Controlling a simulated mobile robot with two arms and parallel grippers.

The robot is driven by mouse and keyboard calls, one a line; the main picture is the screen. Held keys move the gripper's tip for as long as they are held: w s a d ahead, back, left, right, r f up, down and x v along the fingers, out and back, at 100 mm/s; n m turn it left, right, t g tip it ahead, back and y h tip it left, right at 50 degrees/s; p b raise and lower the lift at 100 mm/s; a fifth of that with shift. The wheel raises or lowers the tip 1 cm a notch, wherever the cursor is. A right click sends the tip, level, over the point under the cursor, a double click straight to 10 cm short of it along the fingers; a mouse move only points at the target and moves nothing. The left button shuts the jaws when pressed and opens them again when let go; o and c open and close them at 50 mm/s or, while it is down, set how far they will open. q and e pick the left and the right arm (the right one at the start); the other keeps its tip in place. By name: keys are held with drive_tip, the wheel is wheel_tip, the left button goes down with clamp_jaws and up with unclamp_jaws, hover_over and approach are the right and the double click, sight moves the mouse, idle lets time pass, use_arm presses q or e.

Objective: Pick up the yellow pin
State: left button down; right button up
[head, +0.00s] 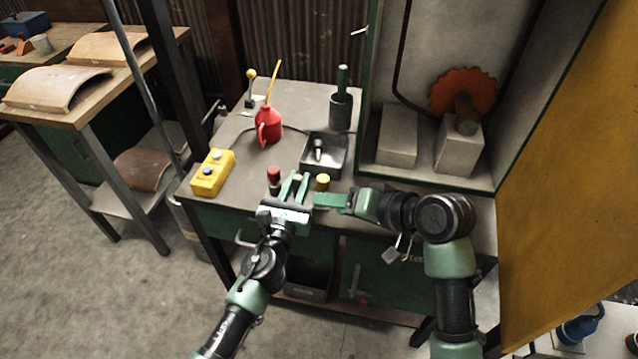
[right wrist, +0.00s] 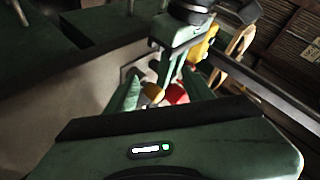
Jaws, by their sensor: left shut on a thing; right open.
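The yellow pin (head: 323,182) stands upright at the front edge of the workbench. Its round top (right wrist: 153,92) lies between the two fingers of my right gripper (right wrist: 160,92) in the right wrist view. That gripper (head: 318,199) is open, just in front of the pin in the head view. The red pin (head: 274,176) stands farther left, and a red top (right wrist: 177,95) shows beyond the yellow one. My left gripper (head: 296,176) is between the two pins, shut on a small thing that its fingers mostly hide. It also shows in the right wrist view (right wrist: 172,62).
On the workbench (head: 240,120) are a yellow button box (head: 213,172), a red oil can (head: 268,128), a grey tray (head: 338,166) and a dark holder with a green handle (head: 341,108). A machine with an orange toothed wheel (head: 462,88) stands right. A side table (head: 75,108) is left.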

drive_tip(key=f+m+y, duration=0.1)
drive_tip(key=f+m, duration=0.1)
drive_tip(key=m, duration=0.1)
drive_tip(key=m+t+y, duration=0.4)
drive_tip(key=m+t, duration=0.1)
drive_tip(key=m, duration=1.7)
approach(328, 185)
drive_tip(key=x, duration=0.3)
drive_tip(key=shift+w+a+f, duration=0.1)
drive_tip(key=shift+a+f, duration=0.05)
drive_tip(key=shift+a, duration=0.3)
drive_tip(key=x, duration=0.4)
drive_tip(key=shift+w+r, duration=0.2)
drive_tip(key=shift+r, duration=0.05)
drive_tip(key=shift+w+a, duration=0.4)
clamp_jaws()
